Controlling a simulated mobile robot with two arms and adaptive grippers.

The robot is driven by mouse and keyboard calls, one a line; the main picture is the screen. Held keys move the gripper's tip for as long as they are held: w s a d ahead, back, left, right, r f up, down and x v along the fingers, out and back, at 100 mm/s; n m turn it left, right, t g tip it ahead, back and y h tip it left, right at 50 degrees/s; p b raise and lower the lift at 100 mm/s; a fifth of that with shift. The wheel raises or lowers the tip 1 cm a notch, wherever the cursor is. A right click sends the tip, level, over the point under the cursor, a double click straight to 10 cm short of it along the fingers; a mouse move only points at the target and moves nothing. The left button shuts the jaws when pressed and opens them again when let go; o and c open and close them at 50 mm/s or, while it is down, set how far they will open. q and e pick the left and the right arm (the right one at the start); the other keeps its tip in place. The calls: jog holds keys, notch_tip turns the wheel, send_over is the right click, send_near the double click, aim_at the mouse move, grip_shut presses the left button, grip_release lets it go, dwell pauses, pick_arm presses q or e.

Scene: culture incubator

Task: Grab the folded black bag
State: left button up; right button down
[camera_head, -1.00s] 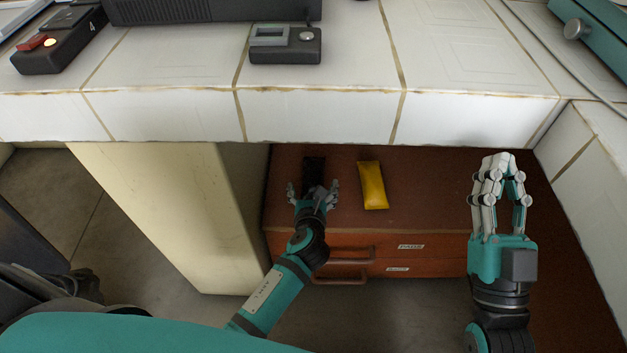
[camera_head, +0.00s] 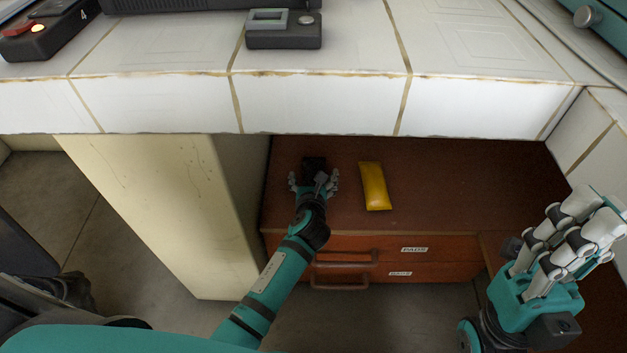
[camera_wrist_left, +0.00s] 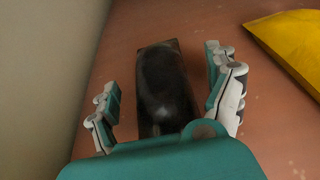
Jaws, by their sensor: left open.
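The folded black bag (camera_head: 313,163) lies on the reddish-brown top of the low drawer cabinet, under the white tiled counter. In the left wrist view the bag (camera_wrist_left: 163,85) is dark and oblong, between the spread fingers. My left gripper (camera_head: 314,180) is open over the near end of the bag, and its hand hides that end. The fingers show on both sides of the bag in the left wrist view (camera_wrist_left: 168,92); I cannot tell whether they touch it. My right gripper (camera_head: 585,225) is at the right, away from the bag, with its fingers close together; nothing is visible in it.
A yellow packet (camera_head: 374,187) lies right of the bag on the cabinet top (camera_head: 440,190). The white counter edge (camera_head: 320,105) overhangs at the back. A cream side panel (camera_head: 150,210) stands close on the left. Drawers with handles (camera_head: 345,270) face the front.

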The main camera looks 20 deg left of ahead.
pick_arm(q)
jog(key=shift+c, duration=0.3)
jog(key=c, duration=1.3)
jog(key=shift+o, duration=0.2)
jog(key=shift+r, duration=0.1)
